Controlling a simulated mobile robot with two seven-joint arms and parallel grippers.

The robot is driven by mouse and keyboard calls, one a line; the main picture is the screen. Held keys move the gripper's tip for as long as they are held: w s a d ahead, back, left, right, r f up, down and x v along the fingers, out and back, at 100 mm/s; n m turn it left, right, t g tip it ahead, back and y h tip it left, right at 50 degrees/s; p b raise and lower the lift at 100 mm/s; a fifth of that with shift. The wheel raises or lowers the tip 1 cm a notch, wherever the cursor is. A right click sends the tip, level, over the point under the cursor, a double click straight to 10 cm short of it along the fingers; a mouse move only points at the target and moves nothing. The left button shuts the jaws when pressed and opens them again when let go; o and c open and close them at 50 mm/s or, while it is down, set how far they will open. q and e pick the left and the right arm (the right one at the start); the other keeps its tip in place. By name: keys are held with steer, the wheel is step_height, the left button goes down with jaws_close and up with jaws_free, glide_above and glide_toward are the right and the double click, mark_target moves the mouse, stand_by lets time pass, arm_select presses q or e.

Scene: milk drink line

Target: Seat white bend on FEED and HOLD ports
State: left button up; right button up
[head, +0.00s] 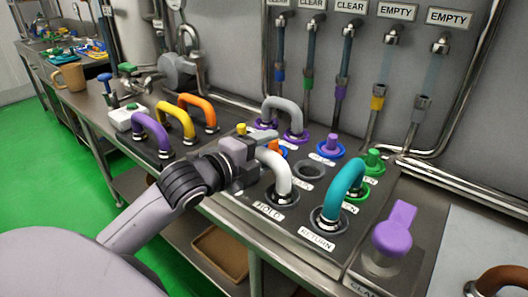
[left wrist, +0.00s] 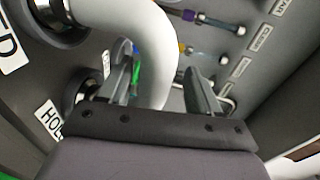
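The white bend (head: 277,171) stands on the panel as an arch. In the head view its near leg comes down at the ring behind the HOLD label (head: 268,211); its other leg is hidden by my gripper. In the left wrist view the white bend (left wrist: 158,45) runs from a dark ring beside a label ending in "ED" (left wrist: 9,50). Its lower part passes behind my gripper body, so the HOLD end cannot be seen there. My left gripper (head: 262,143) is at the bend, with its fingers (left wrist: 162,88) apart on either side and gaps visible. My right gripper is not in view.
The teal bend (head: 345,187) stands close to the right at RETURN (head: 317,239). A grey bend (head: 284,104) stands behind. Purple (head: 151,130), yellow (head: 176,118) and orange (head: 199,106) bends stand to the left. A purple handle (head: 395,230) is at right.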

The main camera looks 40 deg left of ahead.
arm_select(q)
steer(key=shift+f, duration=0.15)
steer(key=v, duration=0.4)
steer(key=shift+s, duration=0.4)
steer(key=shift+r+v, duration=0.2)
steer(key=shift+v, duration=1.05)
